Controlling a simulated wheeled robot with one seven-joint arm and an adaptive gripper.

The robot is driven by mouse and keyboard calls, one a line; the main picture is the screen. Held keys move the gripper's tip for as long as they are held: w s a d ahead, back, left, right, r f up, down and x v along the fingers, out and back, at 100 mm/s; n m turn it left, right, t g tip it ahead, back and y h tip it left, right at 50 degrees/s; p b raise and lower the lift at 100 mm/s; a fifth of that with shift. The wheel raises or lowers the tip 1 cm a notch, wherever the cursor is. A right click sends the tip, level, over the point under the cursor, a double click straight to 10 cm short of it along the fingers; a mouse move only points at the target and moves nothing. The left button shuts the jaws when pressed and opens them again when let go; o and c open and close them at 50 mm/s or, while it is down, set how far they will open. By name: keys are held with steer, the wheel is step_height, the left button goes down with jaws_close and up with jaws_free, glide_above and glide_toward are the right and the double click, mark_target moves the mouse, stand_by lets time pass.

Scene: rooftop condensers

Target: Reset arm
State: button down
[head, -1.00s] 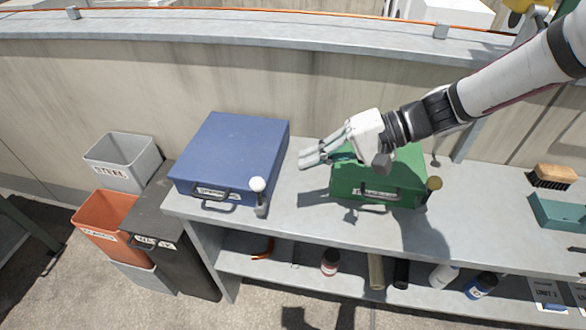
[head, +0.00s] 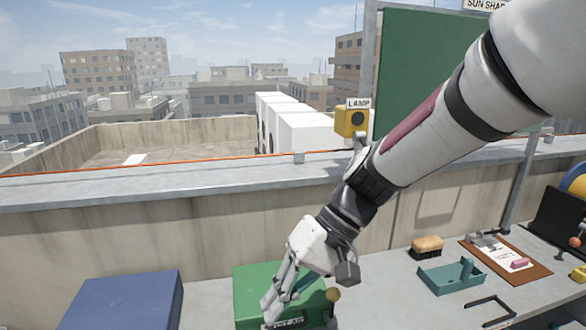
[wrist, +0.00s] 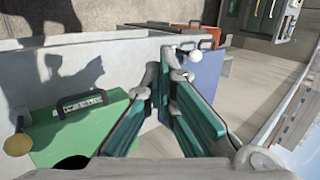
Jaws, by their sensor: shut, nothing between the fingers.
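My gripper (head: 274,296) is shut and empty in the head view, in front of the green case (head: 252,288) on the grey bench. In the wrist view my gripper (wrist: 168,65) has its fingertips together. There the green case (wrist: 75,130) lies to the left of the fingers and the blue case (wrist: 205,80) to the right. My arm reaches down from the upper right of the head view.
The blue case (head: 125,302) lies on the bench at lower left. A teal tray (head: 452,276), a brush (head: 428,245) and a clipboard (head: 505,262) are to the right. A yellow lamp (head: 351,120) stands behind my arm, above the parapet ledge (head: 120,193).

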steer(key=s+d+r+m+t+h+p, duration=0.1)
steer(key=s+d+r+t+h, duration=0.2)
steer(key=s+d, duration=0.3)
steer(key=s+d+r+m+t+h+p, duration=0.1)
steer(key=s+d+r+t+h, duration=0.3)
steer(key=d, duration=1.2)
steer(key=shift+s+r+m, duration=0.35)
steer(key=shift+s+m, duration=0.45)
steer(key=shift+s, duration=0.9)
